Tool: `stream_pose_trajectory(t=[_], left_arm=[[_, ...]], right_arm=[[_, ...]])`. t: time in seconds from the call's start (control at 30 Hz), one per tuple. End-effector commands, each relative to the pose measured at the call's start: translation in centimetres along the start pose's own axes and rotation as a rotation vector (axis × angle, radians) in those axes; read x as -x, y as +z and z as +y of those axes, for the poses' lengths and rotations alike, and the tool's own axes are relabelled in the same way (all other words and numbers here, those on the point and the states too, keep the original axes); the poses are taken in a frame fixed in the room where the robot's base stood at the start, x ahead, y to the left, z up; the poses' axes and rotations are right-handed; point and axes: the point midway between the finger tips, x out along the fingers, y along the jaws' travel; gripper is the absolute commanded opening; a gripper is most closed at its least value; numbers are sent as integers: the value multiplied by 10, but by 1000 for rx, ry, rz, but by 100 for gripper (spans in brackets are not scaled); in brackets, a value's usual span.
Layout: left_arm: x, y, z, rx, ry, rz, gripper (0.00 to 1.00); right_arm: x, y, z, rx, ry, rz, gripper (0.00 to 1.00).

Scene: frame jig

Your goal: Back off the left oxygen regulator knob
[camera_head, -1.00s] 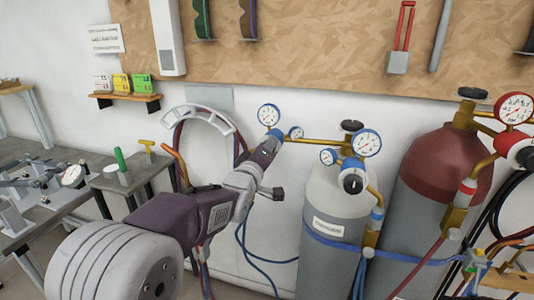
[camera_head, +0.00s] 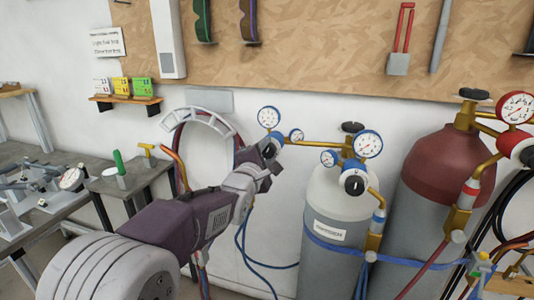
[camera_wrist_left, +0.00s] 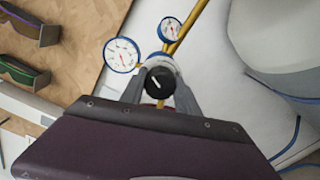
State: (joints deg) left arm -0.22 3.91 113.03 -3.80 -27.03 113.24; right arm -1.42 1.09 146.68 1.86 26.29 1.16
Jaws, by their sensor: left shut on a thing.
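The left regulator has a black knob (camera_wrist_left: 160,83) with a white mark, seen face-on in the wrist view between my fingers. Its two round gauges, a larger one (camera_head: 268,117) and a smaller one (camera_head: 296,135), sit at the left end of a brass pipe. My left gripper (camera_head: 269,148) is shut on this knob, just below the larger gauge. In the head view the gripper mostly hides the knob. My right gripper is in neither view.
A second regulator with a black knob (camera_head: 354,183) sits on the grey cylinder (camera_head: 325,255) to the right. A red-topped cylinder (camera_head: 438,170) stands beyond it. Blue hoses (camera_head: 252,262) hang below. A workbench (camera_head: 85,205) stands at left.

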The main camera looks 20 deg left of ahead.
Motion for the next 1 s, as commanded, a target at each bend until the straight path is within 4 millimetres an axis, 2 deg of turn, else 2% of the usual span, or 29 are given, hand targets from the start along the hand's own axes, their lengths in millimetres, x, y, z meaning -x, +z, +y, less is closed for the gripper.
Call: stream_pose_trajectory(t=[0.4,1.0], left_arm=[[0,0,-1,218,-2,1,0],[0,0,-2,265,-3,1,0]], right_arm=[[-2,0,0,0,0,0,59],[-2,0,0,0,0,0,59]])
